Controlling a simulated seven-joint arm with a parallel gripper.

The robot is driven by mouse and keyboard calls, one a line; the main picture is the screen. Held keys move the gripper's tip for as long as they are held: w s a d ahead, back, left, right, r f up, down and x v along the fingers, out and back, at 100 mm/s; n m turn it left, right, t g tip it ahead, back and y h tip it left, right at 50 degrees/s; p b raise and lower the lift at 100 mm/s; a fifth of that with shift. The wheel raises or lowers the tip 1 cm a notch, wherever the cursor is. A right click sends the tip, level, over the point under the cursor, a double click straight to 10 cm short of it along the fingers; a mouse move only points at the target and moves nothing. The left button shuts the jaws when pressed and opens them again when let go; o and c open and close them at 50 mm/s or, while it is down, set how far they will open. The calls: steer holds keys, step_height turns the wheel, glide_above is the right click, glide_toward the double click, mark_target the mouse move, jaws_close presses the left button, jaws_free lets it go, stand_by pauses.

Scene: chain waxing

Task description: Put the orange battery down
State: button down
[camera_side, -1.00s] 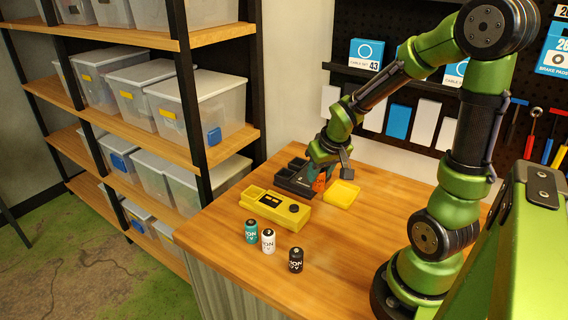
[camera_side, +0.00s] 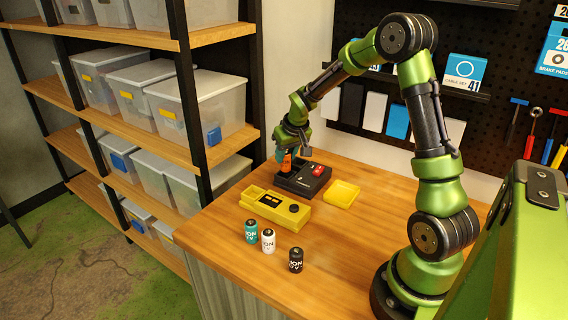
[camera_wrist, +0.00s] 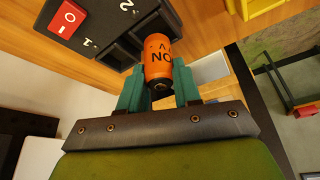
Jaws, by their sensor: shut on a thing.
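My gripper (camera_side: 285,156) is shut on the orange battery (camera_wrist: 158,62), which sits upright between the two teal fingers in the wrist view. In the side view the orange battery (camera_side: 286,165) shows at the left end of the black charger (camera_side: 312,182). The charger has a red switch and slots marked 1 and 2 in the wrist view (camera_wrist: 95,48). The battery appears just above or beside the slots; I cannot tell whether it touches the charger.
A yellow device (camera_side: 275,208) with an open compartment lies in front of the charger, and a yellow cover (camera_side: 341,192) lies to its right. Teal (camera_side: 251,230), white (camera_side: 268,240) and black (camera_side: 296,260) batteries stand near the table's front edge. The right of the table (camera_side: 350,250) is clear.

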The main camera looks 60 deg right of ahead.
mark_target(286, 163)
steer(key=shift+f, duration=1.7)
steer(key=shift+f, duration=0.2)
steer(key=c, duration=0.8)
jaws_free()
steer(key=v, duration=1.2)
steer(key=s+a+r+t+y, duration=0.1)
steer(key=s+a+r, duration=0.2)
steer(key=s+a, duration=0.2)
steer(key=s+a+r+t+y, duration=0.1)
steer(key=s+a+r, duration=0.2)
steer(key=a, duration=0.6)
steer(key=s+a+r+n+t+y, duration=0.1)
steer(key=s+a+r+y, duration=0.1)
steer(key=s+a, duration=0.5)
steer(key=shift+s+a+r, duration=0.1)
steer(key=shift+s+r, duration=0.4)
steer(key=shift+s, duration=0.05)
